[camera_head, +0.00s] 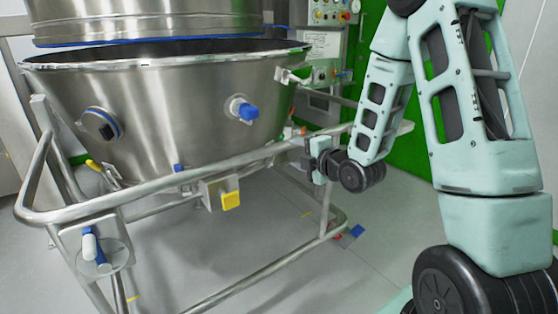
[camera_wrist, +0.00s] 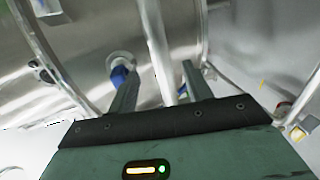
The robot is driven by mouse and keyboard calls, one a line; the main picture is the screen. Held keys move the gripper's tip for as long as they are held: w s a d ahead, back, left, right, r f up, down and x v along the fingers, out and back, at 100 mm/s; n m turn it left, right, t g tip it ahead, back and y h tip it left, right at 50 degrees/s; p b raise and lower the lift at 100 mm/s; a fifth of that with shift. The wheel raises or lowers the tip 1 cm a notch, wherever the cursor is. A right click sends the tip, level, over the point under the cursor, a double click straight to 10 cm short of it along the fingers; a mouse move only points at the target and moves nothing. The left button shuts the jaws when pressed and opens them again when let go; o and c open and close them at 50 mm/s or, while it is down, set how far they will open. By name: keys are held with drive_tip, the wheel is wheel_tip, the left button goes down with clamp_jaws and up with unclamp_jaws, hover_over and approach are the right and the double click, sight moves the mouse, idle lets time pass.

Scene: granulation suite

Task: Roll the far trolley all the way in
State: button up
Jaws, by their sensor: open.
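The trolley is a tubular steel frame (camera_head: 165,184) carrying a wide conical steel bowl (camera_head: 180,105); only this one trolley is clearly seen. My gripper (camera_head: 312,157) is at the right part of its top rail. In the wrist view my gripper (camera_wrist: 160,68) is open, one finger on each side of a steel tube (camera_wrist: 157,45) of the frame. Whether the fingers touch the tube cannot be told. The bowl (camera_wrist: 85,45) fills the background there, with a blue-capped port (camera_wrist: 120,72).
A steel vessel section with a blue ring (camera_head: 140,42) hangs over the bowl, with a narrow gap between. A control panel (camera_head: 332,14) is on the back wall.

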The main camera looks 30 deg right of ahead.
sight(282, 148)
drive_tip(key=w, duration=0.3)
drive_tip(key=w+f, duration=0.1)
drive_tip(key=w, duration=0.2)
drive_tip(key=w+b, duration=0.1)
drive_tip(key=w, duration=0.1)
drive_tip(key=shift+w+a+f, duration=0.2)
drive_tip(key=shift+w+f, duration=0.15)
drive_tip(key=shift+w, duration=0.05)
clamp_jaws()
drive_tip(key=shift+w, duration=0.1)
